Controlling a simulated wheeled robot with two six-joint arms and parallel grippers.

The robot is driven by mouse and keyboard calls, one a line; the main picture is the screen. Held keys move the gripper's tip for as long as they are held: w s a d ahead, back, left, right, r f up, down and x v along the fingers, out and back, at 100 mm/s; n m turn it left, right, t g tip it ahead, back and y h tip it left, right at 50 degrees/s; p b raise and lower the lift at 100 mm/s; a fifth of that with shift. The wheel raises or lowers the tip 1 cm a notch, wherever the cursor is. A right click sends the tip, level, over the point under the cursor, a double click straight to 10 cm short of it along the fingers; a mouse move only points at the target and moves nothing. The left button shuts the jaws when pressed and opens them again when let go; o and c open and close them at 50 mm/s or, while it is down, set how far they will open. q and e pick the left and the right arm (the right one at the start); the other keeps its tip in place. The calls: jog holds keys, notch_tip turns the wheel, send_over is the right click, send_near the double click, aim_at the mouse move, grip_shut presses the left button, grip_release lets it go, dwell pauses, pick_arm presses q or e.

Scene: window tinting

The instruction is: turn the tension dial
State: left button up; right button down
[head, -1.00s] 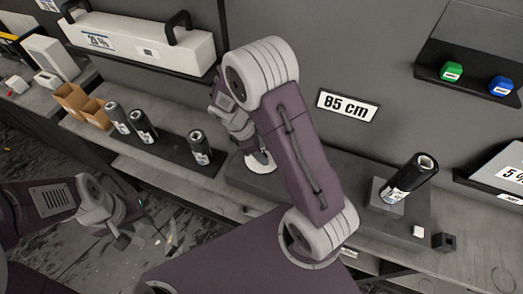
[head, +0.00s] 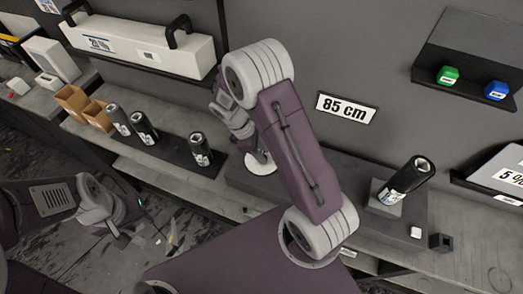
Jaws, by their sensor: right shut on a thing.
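The tension dial appears to be the pale round disc (head: 260,165) on the dark bench block, left of centre; its middle is hidden behind my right gripper. My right gripper (head: 252,150) points down at this disc and is shut on it, though its fingertips are largely hidden by my own arm. My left gripper (head: 126,236) hangs low at the left, away from the bench objects, and its finger gap is too small to read.
Several dark rolls (head: 145,128) stand on a black strip left of my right gripper. Another roll (head: 407,180) leans on a block at right. Orange boxes (head: 75,102) stand at left. A shelf holds green (head: 448,75) and blue (head: 496,90) items. An "85 cm" sign (head: 346,107) hangs behind.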

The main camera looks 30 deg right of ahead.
jog(key=m+p, duration=0.1)
jog(key=m, duration=0.1)
jog(key=m+g+y, duration=0.1)
jog(key=shift+w+d+r+m+p, duration=0.1)
jog(key=shift+w+r+m+p, duration=0.1)
jog(key=shift+m+p, duration=0.2)
jog(key=m+y+p, duration=0.1)
jog(key=m, duration=0.2)
jog(key=shift+m+g, duration=0.3)
jog(key=shift+g, duration=0.1)
jog(key=m+y+p, duration=0.1)
jog(key=m, duration=0.3)
jog(key=shift+d+y, duration=0.1)
jog(key=shift+y, duration=0.3)
jog(key=shift+m+y, duration=0.7)
jog(key=shift+m, duration=1.3)
jog(key=shift+f+p, duration=0.1)
jog(key=shift+p, duration=0.2)
jog(key=c, duration=1)
grip_release()
